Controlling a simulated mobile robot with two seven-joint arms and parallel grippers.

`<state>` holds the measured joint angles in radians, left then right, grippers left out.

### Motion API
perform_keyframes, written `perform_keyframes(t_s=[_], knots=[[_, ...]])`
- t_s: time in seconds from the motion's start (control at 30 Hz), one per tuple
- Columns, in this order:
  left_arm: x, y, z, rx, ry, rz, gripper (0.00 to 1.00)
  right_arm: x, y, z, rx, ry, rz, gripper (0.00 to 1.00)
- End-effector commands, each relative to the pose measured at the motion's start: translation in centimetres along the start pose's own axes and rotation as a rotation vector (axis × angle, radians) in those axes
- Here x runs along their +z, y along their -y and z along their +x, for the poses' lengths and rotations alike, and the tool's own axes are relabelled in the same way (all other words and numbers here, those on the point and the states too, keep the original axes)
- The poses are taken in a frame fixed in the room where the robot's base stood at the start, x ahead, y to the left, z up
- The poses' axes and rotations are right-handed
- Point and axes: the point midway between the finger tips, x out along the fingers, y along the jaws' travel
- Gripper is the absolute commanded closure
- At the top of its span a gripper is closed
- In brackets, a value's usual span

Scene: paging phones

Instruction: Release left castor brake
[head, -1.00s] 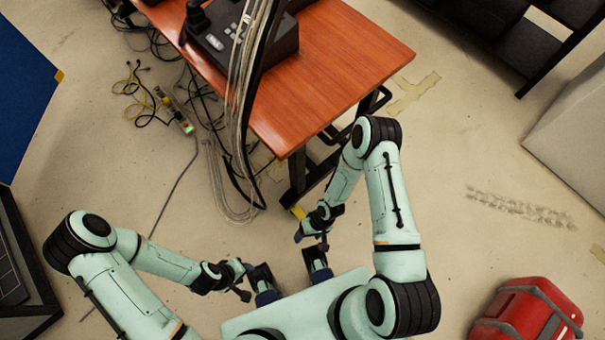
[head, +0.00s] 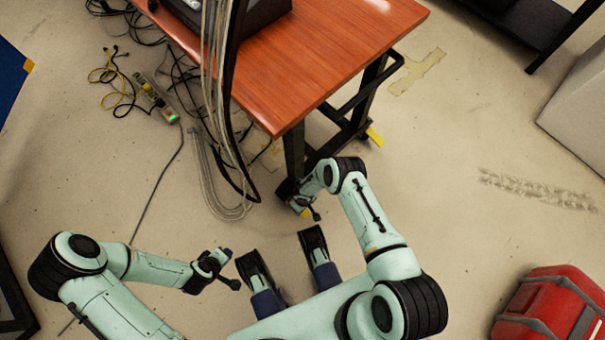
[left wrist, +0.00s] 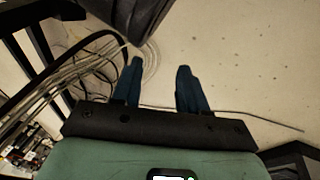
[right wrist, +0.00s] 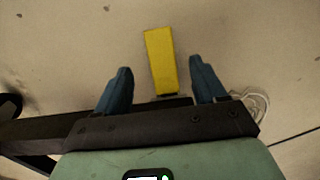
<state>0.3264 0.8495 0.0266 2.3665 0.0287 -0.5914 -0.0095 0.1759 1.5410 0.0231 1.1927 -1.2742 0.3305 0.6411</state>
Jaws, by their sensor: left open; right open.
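A yellow brake tab (head: 305,212) shows at the foot of the near table leg (head: 293,155), partly hidden by my right arm. My right gripper (head: 309,208) is at this foot, open. In the right wrist view the yellow tab (right wrist: 160,60) lies between the open fingers (right wrist: 160,66), with a gap on each side; the height between them is unclear. Another yellow tab (head: 375,137) shows at the farther leg to the right. My left gripper (head: 226,268) is open and empty over the floor; its fingers (left wrist: 160,68) show bare floor between them. The castor wheels are not clearly visible.
The red-brown table (head: 330,55) overhangs the legs. Grey cables (head: 215,110) hang at its left edge and coil on the floor. A power strip (head: 157,98) lies left. A red bag (head: 550,305) sits at lower right. The floor between is clear.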

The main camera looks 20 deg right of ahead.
Motion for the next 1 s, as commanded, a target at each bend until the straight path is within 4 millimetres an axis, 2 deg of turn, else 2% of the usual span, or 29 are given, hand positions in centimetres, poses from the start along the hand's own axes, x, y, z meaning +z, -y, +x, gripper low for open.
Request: perform_keyframes(t_s=[0.03,0.1,0.4,0.6,0.87,0.93,1.0], knots=[[1.4,0.9,0.9,-0.015,0.039,-0.008,0.57,0.0,0.0,1.3,-0.002,0.0,0.002,0.3],[2.4,1.8,1.6,-0.031,0.072,-0.017,0.57,0.0,0.0,2.4,-0.001,-0.001,0.002,0.3],[6.3,4.6,3.4,-0.085,0.195,-0.05,0.57,-0.1,0.0,5.8,-0.001,-0.002,0.001,0.3],[7.4,5.4,3.6,-0.1,0.229,-0.06,0.57,-0.1,0.0,6.5,-0.001,-0.002,0.0,0.3],[7.5,5.4,3.6,-0.101,0.232,-0.061,0.57,-0.1,0.0,6.5,0.0,-0.002,0.0,0.3],[7.5,5.4,3.6,-0.101,0.232,-0.06,0.57,-0.1,0.0,6.5,-0.001,-0.002,0.0,0.46],[7.5,5.4,3.6,-0.101,0.232,-0.06,0.57,-0.1,0.0,6.5,0.0,-0.002,0.0,0.69]])
